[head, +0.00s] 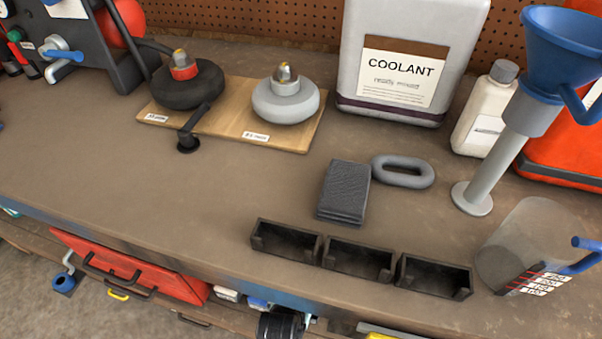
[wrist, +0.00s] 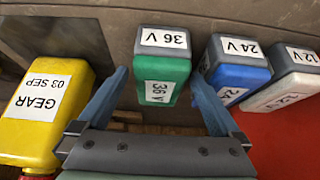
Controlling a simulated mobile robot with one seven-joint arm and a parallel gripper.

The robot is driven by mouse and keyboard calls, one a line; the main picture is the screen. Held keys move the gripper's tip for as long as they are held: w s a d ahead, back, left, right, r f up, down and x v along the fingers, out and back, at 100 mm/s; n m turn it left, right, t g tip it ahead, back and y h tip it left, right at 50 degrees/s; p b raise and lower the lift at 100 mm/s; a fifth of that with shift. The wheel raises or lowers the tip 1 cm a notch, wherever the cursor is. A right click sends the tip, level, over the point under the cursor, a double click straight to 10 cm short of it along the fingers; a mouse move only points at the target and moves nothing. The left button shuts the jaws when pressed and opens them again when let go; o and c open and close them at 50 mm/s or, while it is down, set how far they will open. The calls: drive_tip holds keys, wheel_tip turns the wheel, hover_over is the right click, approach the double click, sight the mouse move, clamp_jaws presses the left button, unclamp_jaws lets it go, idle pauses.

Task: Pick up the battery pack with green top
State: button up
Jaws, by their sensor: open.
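The green battery pack (wrist: 178,76) is in the middle of the wrist view. It has a green body, a dark grey end and white "36 V" labels, upside down in this view. My gripper (wrist: 158,78) is open, with one blue finger to the left of the green pack and one to the right. Gaps show between the fingers and the pack, and nothing is held. I cannot tell how far the fingertips reach along the pack. Neither the pack nor my gripper shows in the head view.
In the wrist view, a blue 24 V pack (wrist: 240,75) and a white 12 V pack (wrist: 285,92) stand right of the green one. A yellow gear container (wrist: 50,135) is at left. In the head view, black bins (head: 357,260) sit on the workbench (head: 110,185).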

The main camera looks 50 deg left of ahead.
drive_tip(key=shift+w+a+f, duration=0.1)
drive_tip(key=shift+w+a, duration=0.4)
drive_tip(key=shift+w, duration=0.2)
drive_tip(key=shift+w+a+f+b, duration=0.15)
drive_tip(key=shift+w+b, duration=0.15)
drive_tip(key=shift+w+a+f, duration=0.1)
drive_tip(key=shift+w+f, duration=0.05)
drive_tip(key=shift+f, duration=0.15)
drive_tip(key=shift+f, duration=0.25)
clamp_jaws()
drive_tip(key=shift+r, duration=0.1)
